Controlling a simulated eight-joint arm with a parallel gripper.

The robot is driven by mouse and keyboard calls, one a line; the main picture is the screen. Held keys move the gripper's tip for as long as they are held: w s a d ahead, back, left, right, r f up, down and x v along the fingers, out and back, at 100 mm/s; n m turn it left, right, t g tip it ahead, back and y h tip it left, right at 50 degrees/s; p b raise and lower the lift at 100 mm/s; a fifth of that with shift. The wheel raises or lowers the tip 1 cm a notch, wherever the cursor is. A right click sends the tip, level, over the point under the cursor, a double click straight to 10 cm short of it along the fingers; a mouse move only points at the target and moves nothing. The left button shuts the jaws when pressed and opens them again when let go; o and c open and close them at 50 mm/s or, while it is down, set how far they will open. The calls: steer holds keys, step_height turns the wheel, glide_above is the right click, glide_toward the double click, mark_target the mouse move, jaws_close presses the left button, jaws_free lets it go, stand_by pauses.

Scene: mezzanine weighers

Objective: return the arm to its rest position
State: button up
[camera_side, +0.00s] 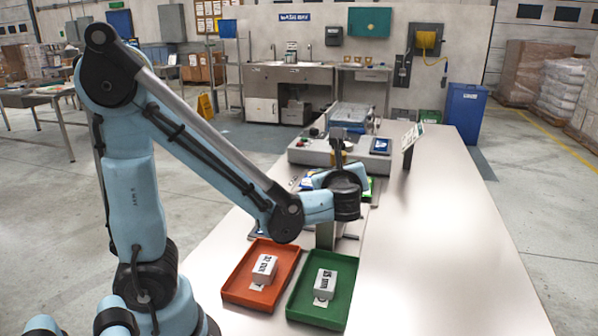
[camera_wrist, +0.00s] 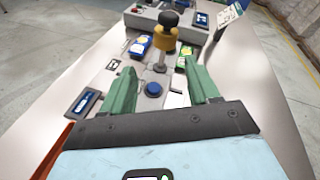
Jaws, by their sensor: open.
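My gripper shows in the wrist view (camera_wrist: 159,66) with its two green fingers spread apart and nothing between them. It hangs above the weighing panel (camera_wrist: 112,85), with a blue button (camera_wrist: 153,89) in view between and below the fingers. A yellow post with a black knob (camera_wrist: 165,36) stands beyond the fingertips. In the side view my arm reaches out over the bench, and the dark wrist (camera_side: 346,196) is above its middle. The fingers are not clearly visible there.
An orange-red tray (camera_side: 238,292) and a green tray (camera_side: 341,308) stand at the near end, each holding a grey labelled block (camera_side: 264,268) (camera_side: 325,283). Weighing equipment (camera_side: 315,153) and an upright sign (camera_side: 411,139) stand farther back. The bench's right side (camera_side: 440,240) is clear.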

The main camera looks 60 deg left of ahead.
steer(key=s+d+f+n+g+h, duration=0.1)
steer(key=s+d+f+n+h, duration=0.3)
steer(key=n+h, duration=0.3)
steer(key=s+f+n, duration=0.1)
steer(key=n, duration=0.2)
steer(key=shift+n+h, duration=0.3)
steer(key=shift+n, duration=0.1)
steer(key=shift+o, duration=0.6)
steer(key=s+d+n+h, duration=0.3)
steer(key=d+n+h, duration=0.2)
steer(key=d+n, duration=0.2)
steer(key=shift+s+f+n+h, duration=0.3)
steer(key=shift+s+f+n, duration=0.1)
steer(key=shift+n, duration=0.8)
steer(key=shift+o, duration=1.2)
steer(key=shift+w+d+r, duration=0.15)
steer(key=shift+r, duration=0.05)
steer(key=o, duration=0.4)
steer(key=w+a+r+m+g+y, duration=0.2)
steer(key=w+a+r+m, duration=0.2)
steer(key=r, duration=0.6)
steer(key=shift+w+g, duration=0.3)
steer(key=shift+w, duration=0.95)
steer(key=w+a+r+m+g+y, duration=0.25)
steer(key=w+a+r+m, duration=0.2)
steer(key=r, duration=0.35)
steer(key=x, duration=1)
steer(key=shift+a+f+g, duration=0.2)
steer(key=shift+a+g, duration=0.05)
steer(key=shift+g, duration=0.1)
